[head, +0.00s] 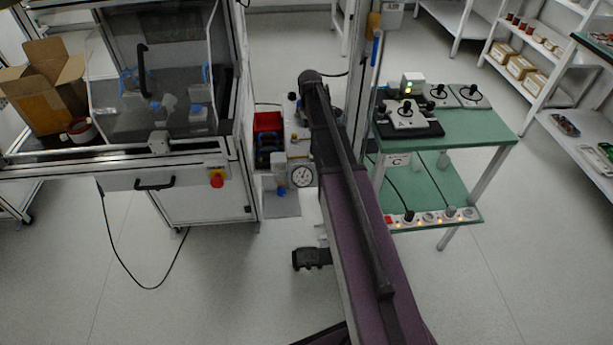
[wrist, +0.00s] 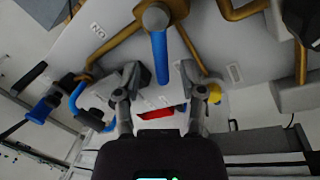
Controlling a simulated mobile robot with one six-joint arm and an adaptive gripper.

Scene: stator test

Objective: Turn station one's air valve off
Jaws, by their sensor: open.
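In the wrist view a blue valve lever (wrist: 160,58) runs down from a round grey hub (wrist: 155,17) on a pale panel. My gripper (wrist: 159,84) is open, its two dark fingers on either side of the lever's lower end. I cannot tell whether a finger touches it. An "ON" label (wrist: 98,30) appears upside down to the left of the lever. In the head view a blue lever (head: 375,48) hangs by the upright post, below a brass-coloured part (head: 373,20) and beside an "AIR" sign (head: 392,7). My gripper cannot be made out in the head view.
Brass-coloured pipes (wrist: 112,44) run over the panel around the lever. Another blue handle (wrist: 75,98) is at the left of the wrist view. In the head view a green table (head: 470,130) with control units stands right of my arm; an enclosed bench (head: 110,170) stands left.

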